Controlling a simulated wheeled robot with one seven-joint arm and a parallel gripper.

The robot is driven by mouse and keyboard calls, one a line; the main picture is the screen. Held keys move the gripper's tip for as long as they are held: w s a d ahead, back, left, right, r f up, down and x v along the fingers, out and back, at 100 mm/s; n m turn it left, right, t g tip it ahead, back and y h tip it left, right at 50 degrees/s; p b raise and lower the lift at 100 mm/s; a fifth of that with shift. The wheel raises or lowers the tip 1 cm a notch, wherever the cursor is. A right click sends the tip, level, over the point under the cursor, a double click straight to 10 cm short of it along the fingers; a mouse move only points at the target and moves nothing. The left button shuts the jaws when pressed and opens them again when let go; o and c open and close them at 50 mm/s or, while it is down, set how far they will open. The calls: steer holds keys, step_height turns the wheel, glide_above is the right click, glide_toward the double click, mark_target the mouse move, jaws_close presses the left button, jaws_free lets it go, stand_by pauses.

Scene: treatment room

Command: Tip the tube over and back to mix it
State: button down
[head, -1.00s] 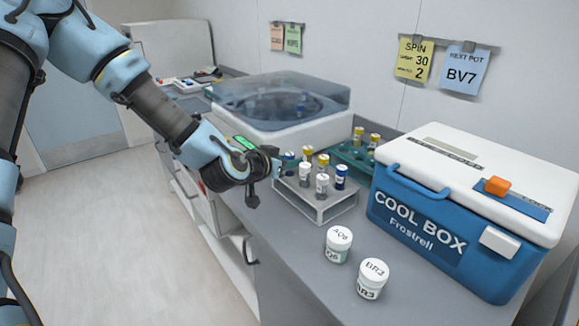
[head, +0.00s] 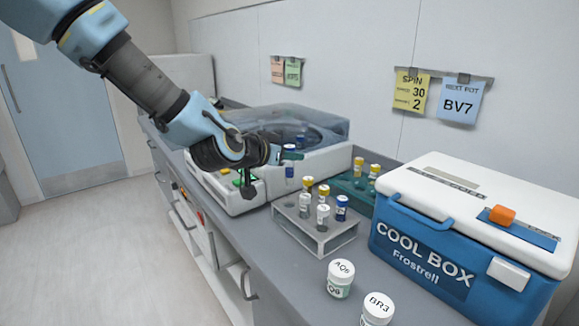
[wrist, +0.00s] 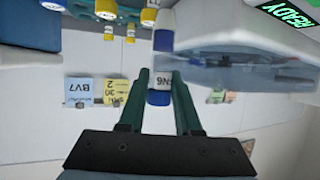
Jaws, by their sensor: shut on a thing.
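My gripper (head: 284,157) is shut on a tube (head: 290,171) with a blue cap, held in the air above the back of the grey rack, in front of the centrifuge. The tube looks about upright, cap on top. In the wrist view, which is upside down, my gripper (wrist: 161,76) has its green fingers on both sides of the tube (wrist: 164,45) near the cap. Part of its label reads "N6"; the rest is hidden. The grey rack (head: 322,246) holds several other tubes with yellow, white and blue caps.
The centrifuge (head: 318,165) with a clear lid stands close behind my gripper. A teal rack (head: 352,192) with yellow-capped tubes is behind the grey rack. A cool box (head: 425,262) fills the right side. Two white-lidded pots (head: 340,279) stand near the front edge.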

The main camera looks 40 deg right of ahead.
step_height(320, 180, up, 14)
steer(key=p, duration=0.9)
steer(key=shift+f+p, duration=0.15)
steer(key=shift+p, duration=0.25)
